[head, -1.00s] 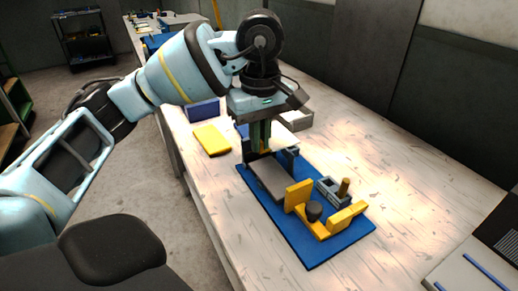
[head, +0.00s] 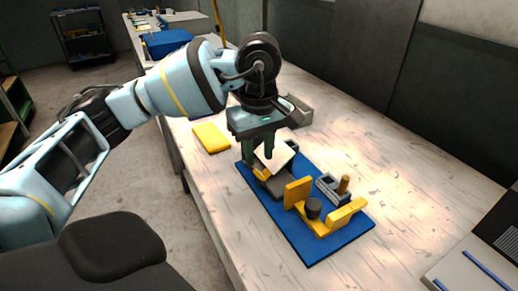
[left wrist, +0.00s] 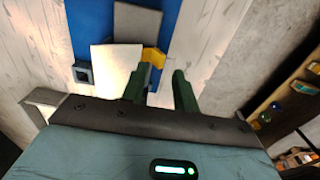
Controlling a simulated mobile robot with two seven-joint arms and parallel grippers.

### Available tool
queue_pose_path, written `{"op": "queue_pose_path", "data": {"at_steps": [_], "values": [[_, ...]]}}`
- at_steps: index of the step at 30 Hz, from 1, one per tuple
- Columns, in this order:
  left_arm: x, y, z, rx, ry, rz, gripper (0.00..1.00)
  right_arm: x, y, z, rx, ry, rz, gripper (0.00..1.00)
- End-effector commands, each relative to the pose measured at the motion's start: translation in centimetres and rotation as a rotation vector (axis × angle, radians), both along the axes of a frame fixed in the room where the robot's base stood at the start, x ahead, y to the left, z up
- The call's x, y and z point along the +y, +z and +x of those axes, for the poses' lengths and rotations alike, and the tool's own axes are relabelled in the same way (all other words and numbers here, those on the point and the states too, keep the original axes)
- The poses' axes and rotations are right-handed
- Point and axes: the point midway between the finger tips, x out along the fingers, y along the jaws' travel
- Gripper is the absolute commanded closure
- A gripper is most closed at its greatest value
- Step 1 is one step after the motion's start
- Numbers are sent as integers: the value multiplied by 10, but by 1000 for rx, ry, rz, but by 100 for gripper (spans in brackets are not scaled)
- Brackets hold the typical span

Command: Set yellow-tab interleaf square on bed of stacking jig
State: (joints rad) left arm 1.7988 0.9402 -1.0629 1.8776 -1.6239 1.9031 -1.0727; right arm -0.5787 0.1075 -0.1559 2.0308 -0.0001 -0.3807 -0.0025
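The interleaf is a white square (head: 278,156) with a yellow tab (head: 262,174). It is tilted over the back part of the jig's dark grey bed (head: 268,186), not lying flat. My left gripper (head: 259,156) is just above it, its green fingers apart. In the left wrist view the white square (left wrist: 112,68) and its yellow tab (left wrist: 155,57) lie beyond the left finger, with a clear gap between the fingers (left wrist: 163,72). Whether a finger touches the tab, I cannot tell. My right gripper is out of view.
The jig's blue base plate (head: 310,250) carries a yellow fence (head: 298,193), a dark knob (head: 313,209) and a grey block with a wooden peg (head: 344,185). A yellow slab (head: 212,138) lies on the table to the left.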

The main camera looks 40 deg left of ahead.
Motion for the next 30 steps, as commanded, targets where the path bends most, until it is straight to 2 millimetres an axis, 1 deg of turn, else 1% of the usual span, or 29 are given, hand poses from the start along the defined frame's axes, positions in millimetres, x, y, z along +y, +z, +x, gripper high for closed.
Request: {"op": "queue_pose_path", "data": {"at_steps": [6, 11, 14, 20, 21, 24, 27, 30], "values": [[0, 1, 0, 0, 0, 0, 70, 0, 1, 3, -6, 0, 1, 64], [0, 13, 1, -3, 0, -1, 70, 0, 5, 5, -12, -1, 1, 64], [0, 28, 1, -5, 1, -2, 70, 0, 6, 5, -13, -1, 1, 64], [0, 72, 1, -6, 0, -1, 70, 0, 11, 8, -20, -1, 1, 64], [0, 82, 0, -8, 1, 0, 70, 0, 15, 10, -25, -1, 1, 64], [0, 100, 0, -8, 1, 0, 70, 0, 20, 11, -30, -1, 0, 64], [0, 113, 0, -4, 0, 0, 70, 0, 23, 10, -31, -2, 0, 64], [0, 122, 0, -3, 0, 0, 70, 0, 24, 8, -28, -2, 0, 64]]}}
